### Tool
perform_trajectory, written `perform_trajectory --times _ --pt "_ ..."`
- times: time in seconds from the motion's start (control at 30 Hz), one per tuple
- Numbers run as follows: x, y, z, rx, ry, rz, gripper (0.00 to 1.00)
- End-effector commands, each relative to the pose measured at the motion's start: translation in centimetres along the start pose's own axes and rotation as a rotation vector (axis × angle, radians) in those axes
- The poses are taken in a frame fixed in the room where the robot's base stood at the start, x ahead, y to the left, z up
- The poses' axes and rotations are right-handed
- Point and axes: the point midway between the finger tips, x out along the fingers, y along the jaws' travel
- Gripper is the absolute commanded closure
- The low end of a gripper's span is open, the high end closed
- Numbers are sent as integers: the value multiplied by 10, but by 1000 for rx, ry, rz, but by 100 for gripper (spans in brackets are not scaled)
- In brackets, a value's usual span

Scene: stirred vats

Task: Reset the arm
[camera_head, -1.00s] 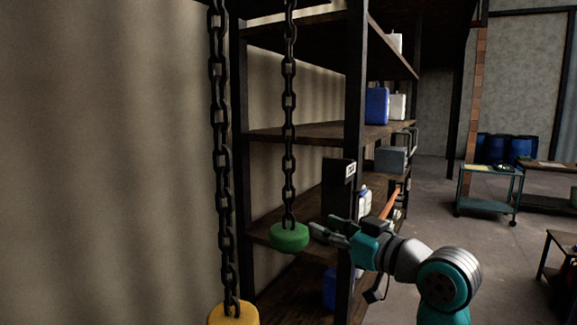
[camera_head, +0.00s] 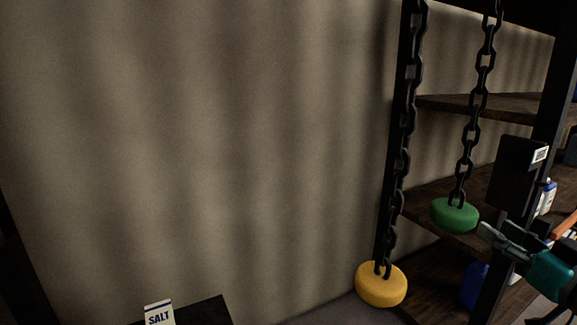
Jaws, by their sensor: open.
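My gripper (camera_head: 492,232) is at the right of the view, with its teal wrist running off the right edge. Its fingers point left and look open, with nothing seen between them. The fingertips are close to the lower right side of a green disc (camera_head: 455,216) that hangs on a black chain. I cannot tell whether they touch it.
A yellow disc (camera_head: 381,285) hangs on another chain, nearer and lower. Wooden shelves (camera_head: 500,107) on dark posts stand behind the chains. A salt box (camera_head: 159,313) stands by a dark surface at bottom left. A bare wall (camera_head: 200,150) fills the left and middle.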

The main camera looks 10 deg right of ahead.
Motion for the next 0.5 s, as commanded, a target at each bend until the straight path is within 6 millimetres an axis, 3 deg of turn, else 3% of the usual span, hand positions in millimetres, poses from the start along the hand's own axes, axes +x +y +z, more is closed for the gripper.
perform_trajectory --times 0.03,0.27,0.5 --pt "4 -5 19 33 -5 2 54" --pt "10 -23 91 145 -3 43 54" --pt "-1 -48 167 224 -22 95 54"
